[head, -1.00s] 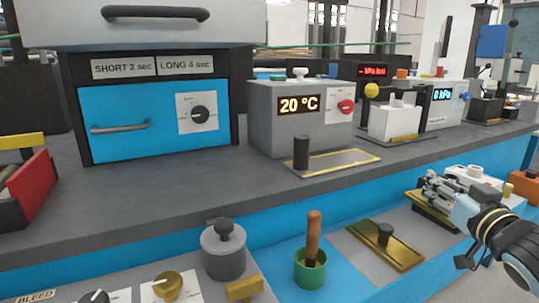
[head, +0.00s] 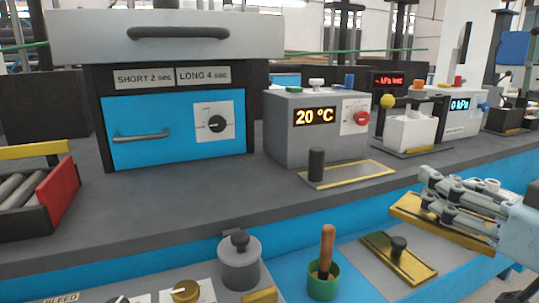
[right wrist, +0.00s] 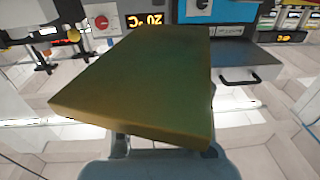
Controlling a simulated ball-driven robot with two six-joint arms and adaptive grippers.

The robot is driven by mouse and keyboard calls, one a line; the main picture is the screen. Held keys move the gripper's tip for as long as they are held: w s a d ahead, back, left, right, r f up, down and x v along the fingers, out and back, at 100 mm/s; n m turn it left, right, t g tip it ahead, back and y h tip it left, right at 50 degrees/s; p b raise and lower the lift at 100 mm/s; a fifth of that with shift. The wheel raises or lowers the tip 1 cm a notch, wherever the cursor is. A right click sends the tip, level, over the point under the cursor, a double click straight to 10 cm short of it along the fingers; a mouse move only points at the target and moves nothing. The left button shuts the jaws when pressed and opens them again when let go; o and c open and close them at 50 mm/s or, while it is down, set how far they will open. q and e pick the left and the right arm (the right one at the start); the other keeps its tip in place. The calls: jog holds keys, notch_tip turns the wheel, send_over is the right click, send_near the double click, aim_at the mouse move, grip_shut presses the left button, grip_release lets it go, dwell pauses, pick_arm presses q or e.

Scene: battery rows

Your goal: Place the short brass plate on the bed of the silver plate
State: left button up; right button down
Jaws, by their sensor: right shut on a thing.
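My right gripper (head: 432,202) is shut on a brass plate (head: 440,225) and holds it tilted above the lower shelf at the right. The brass plate (right wrist: 145,85) fills the middle of the right wrist view, with part of the gripper below it. A flat silver-grey plate (head: 355,174) with a yellow border lies on the bench in front of the 20 °C box, left of my gripper. A black post stands at its left end, and its bed looks bare. My left gripper is not in view.
The grey 20 °C box (head: 300,137) stands behind the silver plate. A second brass plate (head: 415,268) with a black knob lies on the lower shelf. A green cup (head: 322,284) with a wooden handle stands beside it. A blue-fronted oven (head: 165,150) is at left.

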jog(key=shift+s+a+r+y, duration=0.15)
jog(key=shift+a+r+y, duration=0.15)
jog(key=shift+a, duration=0.1)
jog(key=w+d+f+m+t+h+b, duration=0.1)
jog(key=w+d+f+m+h, duration=0.1)
jog(key=w+d+f+h, duration=0.2)
jog(key=w+d+f+m+t+h+b, duration=0.1)
jog(key=w+d+f+m+h, duration=0.2)
jog(key=w+d, duration=0.8)
jog(key=shift+d+f+h, duration=0.2)
jog(key=shift+f+h, duration=0.7)
jog(key=shift+f, duration=0.45)
